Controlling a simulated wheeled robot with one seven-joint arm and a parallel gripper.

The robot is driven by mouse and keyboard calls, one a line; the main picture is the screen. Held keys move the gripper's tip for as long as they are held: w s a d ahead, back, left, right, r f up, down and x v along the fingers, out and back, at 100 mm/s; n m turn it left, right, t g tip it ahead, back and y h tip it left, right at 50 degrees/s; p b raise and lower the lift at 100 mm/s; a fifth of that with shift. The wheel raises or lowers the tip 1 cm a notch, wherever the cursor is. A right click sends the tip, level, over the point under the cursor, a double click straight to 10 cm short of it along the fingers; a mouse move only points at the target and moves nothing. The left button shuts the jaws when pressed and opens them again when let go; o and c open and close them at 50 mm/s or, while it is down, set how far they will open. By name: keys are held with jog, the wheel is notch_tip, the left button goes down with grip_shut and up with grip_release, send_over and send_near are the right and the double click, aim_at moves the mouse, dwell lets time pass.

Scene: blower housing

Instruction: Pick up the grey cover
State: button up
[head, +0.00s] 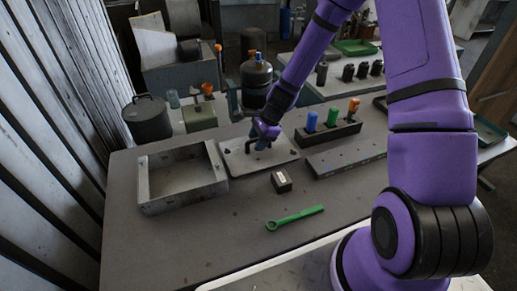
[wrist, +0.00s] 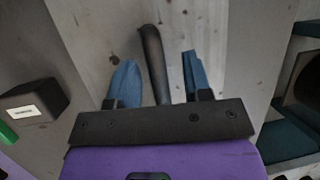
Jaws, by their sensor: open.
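The grey cover (head: 236,160) is a flat plate with a dark bar handle, lying on the table just right of the open housing box (head: 148,190). In the wrist view the cover (wrist: 105,45) fills the middle, and its dark handle (wrist: 153,60) stands between the two blue fingers. My gripper (head: 259,145) is over the cover at its handle; it also shows in the wrist view (wrist: 158,75). The fingers are open, one on each side of the handle, with gaps showing. I cannot tell how deep they reach along the handle.
A small dark block with a white label (head: 281,181) and a green wrench (head: 295,217) lie in front of the cover. A black rack (head: 335,133) with blue, green and orange-topped items stands to the right. The front left of the table is clear.

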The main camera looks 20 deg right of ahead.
grip_shut()
jog(key=shift+r, duration=0.1)
